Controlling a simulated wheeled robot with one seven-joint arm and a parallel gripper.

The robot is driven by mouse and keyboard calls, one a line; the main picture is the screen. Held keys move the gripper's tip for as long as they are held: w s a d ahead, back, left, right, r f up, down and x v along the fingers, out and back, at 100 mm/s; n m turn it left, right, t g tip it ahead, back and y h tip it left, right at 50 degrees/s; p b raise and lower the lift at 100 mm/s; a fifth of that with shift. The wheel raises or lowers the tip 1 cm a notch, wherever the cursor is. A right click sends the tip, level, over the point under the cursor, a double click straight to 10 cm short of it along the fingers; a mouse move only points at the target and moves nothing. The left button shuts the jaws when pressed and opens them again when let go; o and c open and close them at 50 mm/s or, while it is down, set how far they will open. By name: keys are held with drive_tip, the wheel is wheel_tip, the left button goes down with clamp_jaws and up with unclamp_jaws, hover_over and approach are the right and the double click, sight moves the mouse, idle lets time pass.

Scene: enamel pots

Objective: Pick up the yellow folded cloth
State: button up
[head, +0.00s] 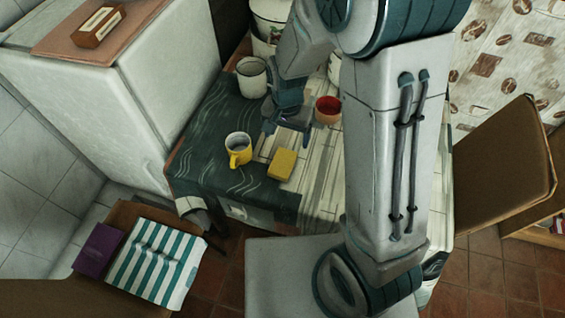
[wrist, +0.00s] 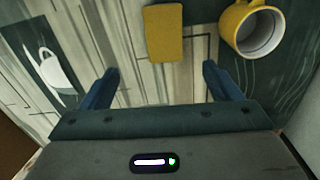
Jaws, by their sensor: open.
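The yellow folded cloth (head: 282,164) lies on the table, partly over the edge of the dark patterned cloth, just right of the yellow mug (head: 238,149). In the wrist view the yellow folded cloth (wrist: 164,33) lies flat beyond my fingertips, near the top of the picture. My gripper (head: 287,122) is above the table, behind the yellow cloth in the head view. In the wrist view my gripper (wrist: 158,80) has its two blue fingers wide apart with nothing between them. The cloth is apart from the fingers.
The yellow mug (wrist: 252,30) stands close beside the cloth. A white mug (head: 252,77) and a red bowl (head: 328,109) stand farther back on the table (head: 310,185). A chair (head: 505,165) is at the right. A striped cloth (head: 157,262) and a purple item (head: 98,249) lie at the lower left.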

hover_over(283, 161)
drive_tip(key=f, duration=0.7)
drive_tip(key=shift+d+f, duration=0.3)
drive_tip(key=shift+d, duration=0.1)
drive_tip(key=f, duration=0.2)
drive_tip(key=a+f+p, duration=0.1)
drive_tip(key=f, duration=0.1)
drive_tip(key=shift+s, duration=0.1)
drive_tip(key=shift+f, duration=0.55)
drive_tip(key=c, duration=1.1)
